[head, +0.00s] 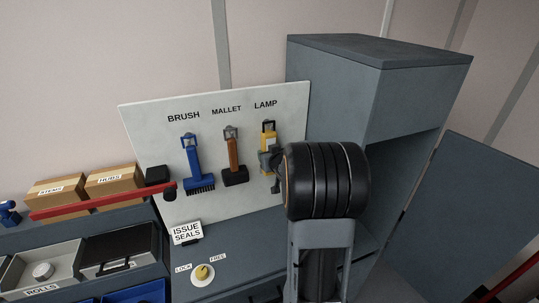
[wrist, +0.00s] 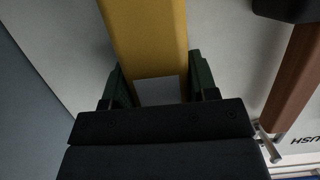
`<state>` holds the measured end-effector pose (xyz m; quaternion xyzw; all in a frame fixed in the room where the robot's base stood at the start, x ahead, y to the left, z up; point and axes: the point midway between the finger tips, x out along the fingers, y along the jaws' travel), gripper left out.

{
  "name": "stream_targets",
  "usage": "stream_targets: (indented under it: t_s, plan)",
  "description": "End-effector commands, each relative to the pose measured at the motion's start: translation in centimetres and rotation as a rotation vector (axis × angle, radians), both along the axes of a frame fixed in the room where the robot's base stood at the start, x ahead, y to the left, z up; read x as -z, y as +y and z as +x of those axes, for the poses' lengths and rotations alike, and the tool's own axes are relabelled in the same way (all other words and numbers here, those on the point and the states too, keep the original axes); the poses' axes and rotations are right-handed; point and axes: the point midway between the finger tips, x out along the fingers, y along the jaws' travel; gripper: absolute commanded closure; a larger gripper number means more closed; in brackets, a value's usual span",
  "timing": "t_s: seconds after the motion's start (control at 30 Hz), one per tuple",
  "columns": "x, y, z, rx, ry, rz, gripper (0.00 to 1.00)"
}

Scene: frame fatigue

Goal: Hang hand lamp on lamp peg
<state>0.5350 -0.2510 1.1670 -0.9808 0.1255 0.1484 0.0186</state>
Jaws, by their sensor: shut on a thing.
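The hand lamp (head: 268,138) is yellow with a grey loop at its top. In the head view it is upright at the white board, under the LAMP label. Its loop is at the height of the neighbouring tools' hangers; I cannot tell whether it is around the lamp peg, which I cannot make out separately. My gripper (head: 267,161) is shut on the lamp's body, with my dark wrist hiding the lower part. In the wrist view the lamp's yellow body (wrist: 148,38) lies between the green pads of my gripper (wrist: 157,88).
A blue brush (head: 193,160) and a brown-handled mallet (head: 233,155) hang to the left on the white board (head: 145,130). The mallet is close by at right in the wrist view (wrist: 296,75). A grey cabinet (head: 335,90) stands right of the board. A red bar (head: 105,200) is at left.

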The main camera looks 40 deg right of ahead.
Motion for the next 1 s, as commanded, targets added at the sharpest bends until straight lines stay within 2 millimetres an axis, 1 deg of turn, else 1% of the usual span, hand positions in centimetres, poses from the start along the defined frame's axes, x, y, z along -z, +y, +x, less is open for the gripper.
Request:
stream_targets:
  t_s: [0.4, 0.43, 0.7, 0.73, 1.0]
  plan:
    - [-0.1, -0.01, 0.02, 0.0, -0.002, -0.001, 0.6]
    - [-0.1, -0.01, 0.02, 0.0, -0.002, -0.001, 0.45]
    - [-0.07, -0.01, 0.01, 0.0, -0.001, 0.0, 0.19]
    - [-0.06, -0.01, 0.01, 0.0, -0.001, 0.0, 0.17]
    - [-0.06, 0.02, -0.2, 0.001, 0.0, 0.0, 0.17]
